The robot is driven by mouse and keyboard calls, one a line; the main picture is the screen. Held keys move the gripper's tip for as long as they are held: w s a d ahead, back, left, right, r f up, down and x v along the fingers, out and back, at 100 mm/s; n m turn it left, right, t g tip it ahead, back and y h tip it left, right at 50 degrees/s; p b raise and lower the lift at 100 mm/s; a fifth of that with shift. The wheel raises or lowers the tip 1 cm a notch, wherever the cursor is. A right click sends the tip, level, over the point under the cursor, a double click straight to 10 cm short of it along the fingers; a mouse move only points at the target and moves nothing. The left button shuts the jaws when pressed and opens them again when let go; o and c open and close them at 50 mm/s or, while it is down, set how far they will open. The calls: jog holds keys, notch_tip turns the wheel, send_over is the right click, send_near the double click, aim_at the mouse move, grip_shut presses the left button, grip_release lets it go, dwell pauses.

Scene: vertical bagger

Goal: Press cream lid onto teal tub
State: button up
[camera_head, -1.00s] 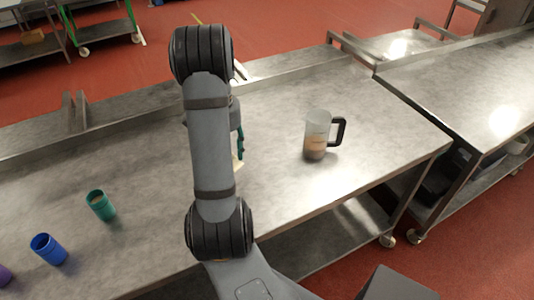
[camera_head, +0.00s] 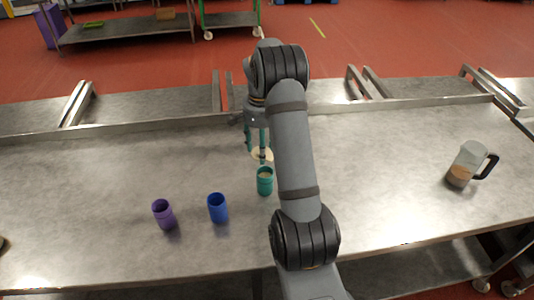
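The teal tub (camera_head: 265,184) stands upright and open on the steel table, near the middle of the head view, just left of my arm. My gripper (camera_head: 257,150) has teal fingers pointing down, just behind and above the tub in the picture. The fingers are on the cream lid (camera_head: 267,154), a pale disc partly hidden by a finger. The lid appears held and tilted a little. It is apart from the tub's rim; its exact height above the table is hard to tell.
A blue tub (camera_head: 218,208) and a purple tub (camera_head: 164,214) stand open to the left of the teal one. A clear jug (camera_head: 467,164) with brown contents and a black handle stands far right. A raised ledge (camera_head: 150,127) runs along the table's back.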

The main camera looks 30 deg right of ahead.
aim_at(265, 167)
jog(key=shift+s+f, duration=0.1)
jog(key=shift+s, duration=0.2)
jog(key=shift+s+d+f+b, duration=0.25)
jog(key=shift+d+f+b, duration=0.15)
jog(key=shift+d, duration=0.3)
notch_tip(265, 167, down, 6)
jog(key=b, duration=0.5)
jog(key=shift+a, duration=0.3)
jog(key=shift+w+d, duration=0.1)
jog(key=shift+f+b, duration=0.65)
jog(key=shift+b, duration=0.1)
dwell(0.7)
jog(key=o, duration=1)
